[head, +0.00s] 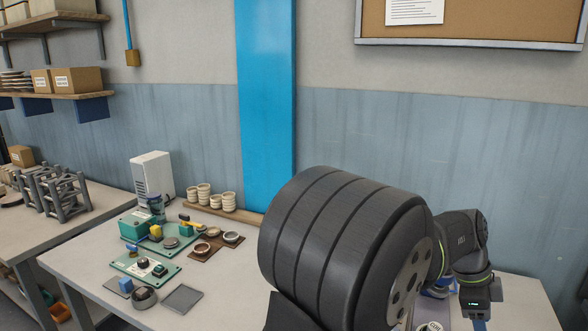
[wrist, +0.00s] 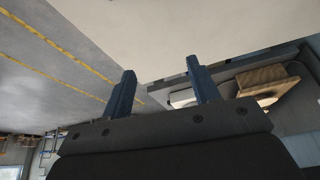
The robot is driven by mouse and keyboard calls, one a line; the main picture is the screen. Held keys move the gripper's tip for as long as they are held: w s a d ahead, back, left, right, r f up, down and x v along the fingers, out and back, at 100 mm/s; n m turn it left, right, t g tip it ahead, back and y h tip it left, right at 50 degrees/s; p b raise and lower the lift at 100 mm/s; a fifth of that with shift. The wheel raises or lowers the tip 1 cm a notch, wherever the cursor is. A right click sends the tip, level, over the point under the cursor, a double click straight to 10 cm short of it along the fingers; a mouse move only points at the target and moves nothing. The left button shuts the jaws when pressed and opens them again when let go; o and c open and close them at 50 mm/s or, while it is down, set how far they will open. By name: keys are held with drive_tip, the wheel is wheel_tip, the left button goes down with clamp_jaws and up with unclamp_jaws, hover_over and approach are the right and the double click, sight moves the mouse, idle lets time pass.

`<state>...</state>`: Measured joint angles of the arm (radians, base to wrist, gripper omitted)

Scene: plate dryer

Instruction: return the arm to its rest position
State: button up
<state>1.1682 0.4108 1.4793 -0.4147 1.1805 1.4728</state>
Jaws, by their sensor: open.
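My gripper (wrist: 160,66) shows in the wrist view as two dark blue fingers standing well apart, with nothing between them. A pale surface, the grey floor and a yellow floor line lie beyond the fingers. In the head view my arm fills the lower right in front of the table (head: 80,258). Its dark wrist part hangs over the table's right end.
Green trays with small parts (head: 150,266), several cups (head: 204,196) and a white box unit (head: 152,176) stand on the table's left part. A grey rack (head: 55,192) stands on the left side table. In the wrist view, a wooden block (wrist: 268,77) lies right of the fingers.

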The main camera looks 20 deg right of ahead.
drive_tip(key=w+f+n+t, duration=0.1)
drive_tip(key=w+f+n, duration=0.2)
drive_tip(key=w, duration=1.4)
drive_tip(key=w+f+n+h, duration=0.1)
drive_tip(key=w+f+n, duration=0.2)
drive_tip(key=w, duration=1.5)
drive_tip(key=shift+f+t, duration=0.4)
drive_tip(key=shift+f, duration=0.45)
